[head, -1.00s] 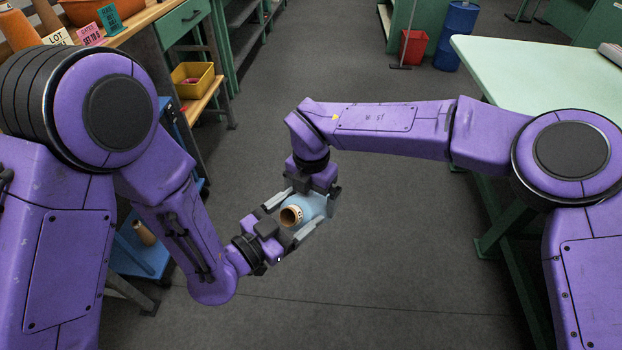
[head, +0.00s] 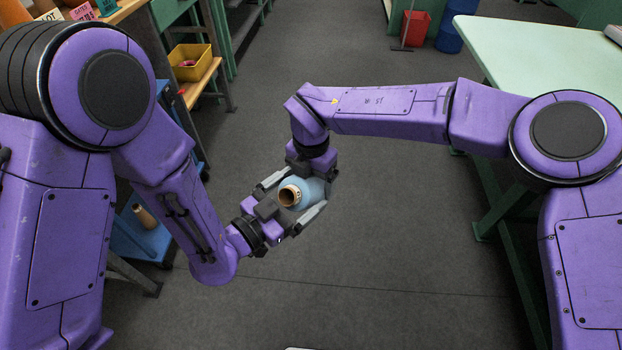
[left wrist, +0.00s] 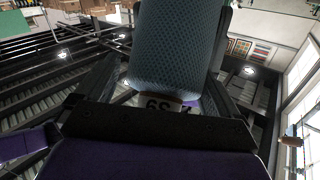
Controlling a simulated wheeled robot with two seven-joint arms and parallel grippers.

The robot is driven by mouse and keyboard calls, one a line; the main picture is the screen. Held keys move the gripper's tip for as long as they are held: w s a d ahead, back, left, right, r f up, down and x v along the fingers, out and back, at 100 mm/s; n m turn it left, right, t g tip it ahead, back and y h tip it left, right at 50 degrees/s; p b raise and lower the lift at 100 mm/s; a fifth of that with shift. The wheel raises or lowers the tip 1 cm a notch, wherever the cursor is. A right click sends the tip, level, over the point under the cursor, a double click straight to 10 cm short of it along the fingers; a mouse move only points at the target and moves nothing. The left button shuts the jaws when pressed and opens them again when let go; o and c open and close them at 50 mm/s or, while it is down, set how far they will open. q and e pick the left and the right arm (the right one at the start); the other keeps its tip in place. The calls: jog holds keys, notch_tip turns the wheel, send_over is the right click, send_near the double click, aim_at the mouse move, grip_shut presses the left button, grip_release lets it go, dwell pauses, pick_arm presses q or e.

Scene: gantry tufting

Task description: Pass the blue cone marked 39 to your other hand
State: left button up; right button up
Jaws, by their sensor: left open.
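The blue cone (head: 314,190) is held in the air between my two arms, its tan tube end (head: 287,196) facing my left gripper. My left gripper (head: 294,195) is open, with one finger on each side of the cone. In the left wrist view the patterned blue cone (left wrist: 176,45) lies between the left fingers, and its marking, partly hidden and upside down, looks like 39 (left wrist: 160,104). My right gripper (head: 323,172) is at the cone's far side and appears shut on it. Its fingertips are mostly hidden by the cone.
A pale green table (head: 520,40) stands at the right. At the left are a wooden bench, a yellow bin (head: 190,62) and a blue cart (head: 138,240) with a tan cone (head: 145,217). A red bucket (head: 415,28) stands at the back. The grey floor below the arms is clear.

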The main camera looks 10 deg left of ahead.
pick_arm(q)
jog(key=s+a+f+n+g+y, duration=0.2)
jog(key=s+a+f+n+y, duration=0.25)
jog(key=f, duration=0.45)
jog(key=s+a+f+n+g+y, duration=0.1)
jog(key=a+f+n+y, duration=0.35)
jog(key=a+f, duration=0.35)
jog(key=s+a+f+n+g+y, duration=0.3)
jog(key=s+a+f, duration=0.2)
jog(key=s, duration=0.3)
jog(key=s+a+f+n+g+y, duration=0.3)
jog(key=s+a+f, duration=0.3)
jog(key=s, duration=0.2)
jog(key=shift+s+n+g, duration=0.4)
jog(key=shift+n+g, duration=0.4)
jog(key=shift+a, duration=0.1)
